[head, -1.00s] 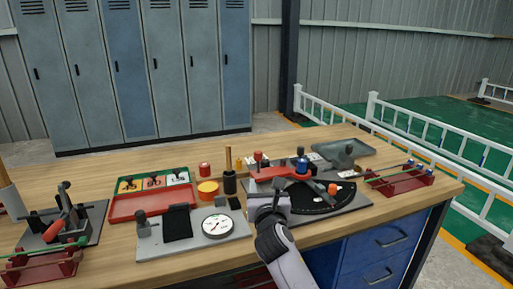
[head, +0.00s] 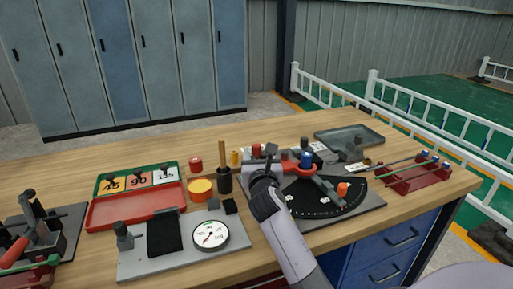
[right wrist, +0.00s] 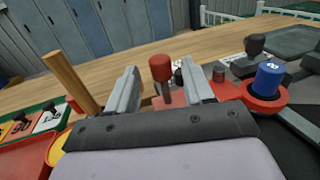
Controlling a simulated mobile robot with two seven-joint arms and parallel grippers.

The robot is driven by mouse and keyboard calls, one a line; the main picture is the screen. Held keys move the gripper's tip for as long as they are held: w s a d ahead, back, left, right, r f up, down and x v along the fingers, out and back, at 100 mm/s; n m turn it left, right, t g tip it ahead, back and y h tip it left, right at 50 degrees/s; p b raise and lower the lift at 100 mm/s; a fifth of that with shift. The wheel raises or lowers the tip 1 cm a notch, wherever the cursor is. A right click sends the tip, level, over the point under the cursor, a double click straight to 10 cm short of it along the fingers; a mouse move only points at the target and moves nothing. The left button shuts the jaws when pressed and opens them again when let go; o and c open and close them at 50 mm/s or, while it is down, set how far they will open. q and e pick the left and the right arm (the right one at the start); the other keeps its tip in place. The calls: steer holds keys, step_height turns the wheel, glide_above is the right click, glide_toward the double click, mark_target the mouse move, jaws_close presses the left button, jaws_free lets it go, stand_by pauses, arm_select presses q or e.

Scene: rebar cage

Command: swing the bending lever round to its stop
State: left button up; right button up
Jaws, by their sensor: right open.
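The bending lever (head: 292,167) is a red arm on the bender, beside a blue-capped post (head: 306,160). In the right wrist view its upright handle with a red knob (right wrist: 160,68) stands between my fingers, and its red ring surrounds the blue post (right wrist: 268,80). The black angle plate (head: 325,203) fans out in front, with an orange block (head: 342,189) near its right side. My right gripper (head: 264,158) is open at the lever's left end, one finger each side of the knob; contact cannot be told. My left gripper is not in view.
A wooden post in a black cup (head: 223,180) and a yellow-red roll (head: 201,190) stand left of my gripper. A dial gauge plate (head: 160,262), a red-green tray (head: 135,211) and a red rack (head: 418,180) are also on the bench. Clear wood lies behind.

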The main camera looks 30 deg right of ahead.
mark_target(257, 150)
steer(key=shift+x, duration=2.05)
jaws_close()
